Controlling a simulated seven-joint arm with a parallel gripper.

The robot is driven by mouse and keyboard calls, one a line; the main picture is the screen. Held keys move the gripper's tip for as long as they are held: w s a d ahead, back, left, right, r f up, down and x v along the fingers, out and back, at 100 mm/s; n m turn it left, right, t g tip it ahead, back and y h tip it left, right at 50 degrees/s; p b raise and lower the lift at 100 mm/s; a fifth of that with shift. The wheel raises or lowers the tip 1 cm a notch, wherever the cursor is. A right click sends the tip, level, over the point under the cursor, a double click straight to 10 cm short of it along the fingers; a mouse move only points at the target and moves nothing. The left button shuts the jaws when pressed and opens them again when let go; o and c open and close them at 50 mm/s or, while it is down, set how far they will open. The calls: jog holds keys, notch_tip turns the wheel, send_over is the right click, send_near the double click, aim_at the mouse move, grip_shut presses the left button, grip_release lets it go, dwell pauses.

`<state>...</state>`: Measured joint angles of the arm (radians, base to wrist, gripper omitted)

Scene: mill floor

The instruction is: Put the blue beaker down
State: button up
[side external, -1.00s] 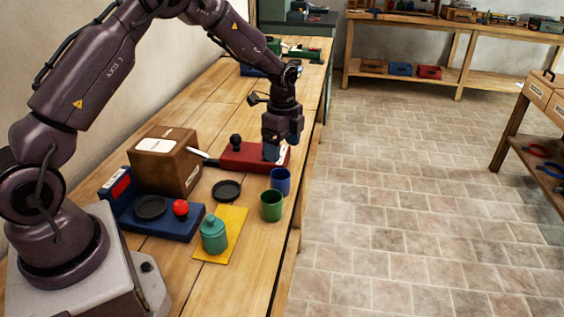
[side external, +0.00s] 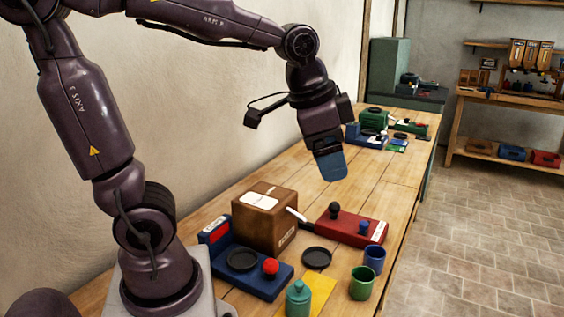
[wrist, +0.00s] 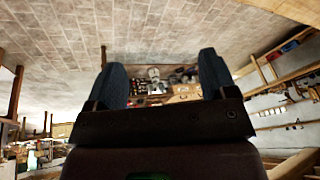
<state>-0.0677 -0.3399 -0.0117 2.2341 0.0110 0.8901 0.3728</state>
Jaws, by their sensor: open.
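The blue beaker (side external: 374,260) stands upright on the wooden bench (side external: 395,203), near its right edge. It is just behind the green beaker (side external: 362,283) and in front of the red device. My gripper (side external: 332,178) is raised well above the bench, up and to the left of the blue beaker and apart from it. In the wrist view my gripper (wrist: 166,82) shows two blue fingers spread wide with nothing between them. The blue beaker does not show in the wrist view.
A red device with knobs (side external: 340,226), a brown box (side external: 264,218), a blue scale-like device (side external: 245,272), a black dish (side external: 317,257), a teal jar (side external: 298,299) and a yellow sheet (side external: 322,288) crowd the near bench. Bare bench lies beyond the red device.

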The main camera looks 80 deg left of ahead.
jog(key=shift+o, duration=0.5)
jog(key=s+d+n+t, duration=0.1)
jog(key=s+n, duration=0.2)
jog(key=s, duration=0.5)
jog(key=shift+d+n, duration=0.3)
jog(key=shift+d, duration=0.05)
jog(key=shift+s+f, duration=0.1)
